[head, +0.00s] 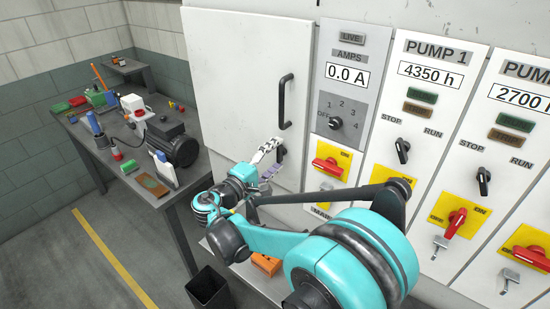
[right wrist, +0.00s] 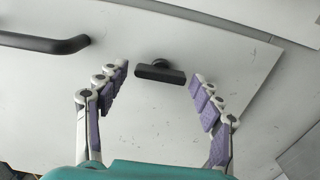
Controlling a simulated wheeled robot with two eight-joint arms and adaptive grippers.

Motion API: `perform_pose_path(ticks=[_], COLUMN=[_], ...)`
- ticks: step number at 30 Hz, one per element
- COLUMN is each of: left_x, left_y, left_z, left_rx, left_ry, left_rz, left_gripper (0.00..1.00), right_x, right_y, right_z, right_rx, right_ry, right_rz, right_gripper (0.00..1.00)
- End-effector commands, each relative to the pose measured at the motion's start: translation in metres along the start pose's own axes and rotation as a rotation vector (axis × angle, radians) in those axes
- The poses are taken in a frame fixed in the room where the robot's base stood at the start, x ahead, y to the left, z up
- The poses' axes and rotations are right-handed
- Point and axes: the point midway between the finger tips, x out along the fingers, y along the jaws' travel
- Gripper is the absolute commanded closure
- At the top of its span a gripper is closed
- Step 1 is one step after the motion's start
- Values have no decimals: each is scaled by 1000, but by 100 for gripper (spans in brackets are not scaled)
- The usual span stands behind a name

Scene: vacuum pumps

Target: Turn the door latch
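The door latch (right wrist: 160,73) is a small black T-shaped knob on the pale grey cabinet door (head: 245,70). In the right wrist view it is ahead of my right gripper (right wrist: 160,76), between the two purple-padded fingers, with a gap on each side. The fingers are spread wide and hold nothing. In the head view my right gripper (head: 270,160) is at the lower right part of the door, and the latch (head: 281,153) is partly hidden behind its fingers. The door looks shut. My left gripper is not in view.
A black bar handle (head: 286,102) is above the latch. Panels with switches, including the Pump 1 panel (head: 432,60), stand to the right. A workbench (head: 185,185) with a motor (head: 175,146) and tools is on the left. A dark bin (head: 208,289) stands below.

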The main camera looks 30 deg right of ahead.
Motion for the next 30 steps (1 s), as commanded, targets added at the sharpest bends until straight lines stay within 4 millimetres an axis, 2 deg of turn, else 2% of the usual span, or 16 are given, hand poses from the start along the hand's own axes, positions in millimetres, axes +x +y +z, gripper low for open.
perform_pose_path(ticks=[11, 30], left_x=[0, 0], left_y=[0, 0], left_z=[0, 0], left_rx=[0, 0], left_ry=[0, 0], left_rz=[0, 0], left_gripper=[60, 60], right_x=[-1, -20], right_y=[0, 0], right_z=[0, 0], right_rx=[3, 3], right_ry=[0, -1], right_rz=[0, 0], right_gripper=[28, 28])
